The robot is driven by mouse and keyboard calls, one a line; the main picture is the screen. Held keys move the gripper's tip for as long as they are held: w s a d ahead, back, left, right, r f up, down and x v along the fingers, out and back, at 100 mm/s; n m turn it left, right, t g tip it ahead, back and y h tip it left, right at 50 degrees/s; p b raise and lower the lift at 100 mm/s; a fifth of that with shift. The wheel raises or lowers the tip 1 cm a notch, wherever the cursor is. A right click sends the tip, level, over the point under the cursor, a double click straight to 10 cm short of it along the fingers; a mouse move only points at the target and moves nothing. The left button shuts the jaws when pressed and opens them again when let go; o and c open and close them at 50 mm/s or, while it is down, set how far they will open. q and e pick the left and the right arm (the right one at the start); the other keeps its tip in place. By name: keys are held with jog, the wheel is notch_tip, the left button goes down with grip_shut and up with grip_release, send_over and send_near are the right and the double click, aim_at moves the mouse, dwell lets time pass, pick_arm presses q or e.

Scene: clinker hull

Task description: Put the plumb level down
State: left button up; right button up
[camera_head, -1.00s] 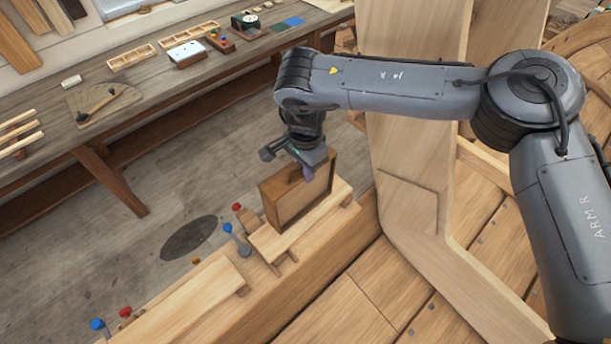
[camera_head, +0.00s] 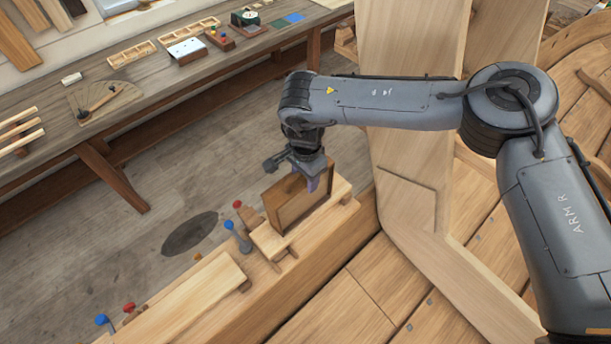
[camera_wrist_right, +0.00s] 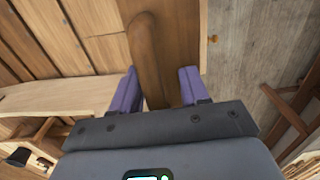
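The plumb level, which I take to be the brown wooden board-like piece (camera_head: 300,208), stands upright on a pale wooden ledge (camera_head: 342,190) in the head view. My right gripper (camera_head: 312,181) is low at its top edge. In the right wrist view my right gripper's purple fingers (camera_wrist_right: 158,88) are apart, one on each side of the plumb level's rounded wooden bar (camera_wrist_right: 147,55). Bare brown board shows between the bar and the right finger. A small brass knob (camera_wrist_right: 213,38) shows at the board's edge. My left gripper is in neither view.
Red and blue-headed pegs (camera_head: 230,226) stand along the ledge, left of the plumb level. A tall pale timber (camera_head: 405,150) rises close on the right. A long workbench (camera_head: 150,80) with trays and tools stands across the floor. Open floor (camera_head: 190,175) lies between.

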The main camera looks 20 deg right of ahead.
jog(key=shift+r, duration=0.6)
notch_tip(320, 180, up, 10)
jog(key=shift+r+b, duration=0.2)
jog(key=shift+b, duration=0.85)
jog(key=shift+r, duration=0.4)
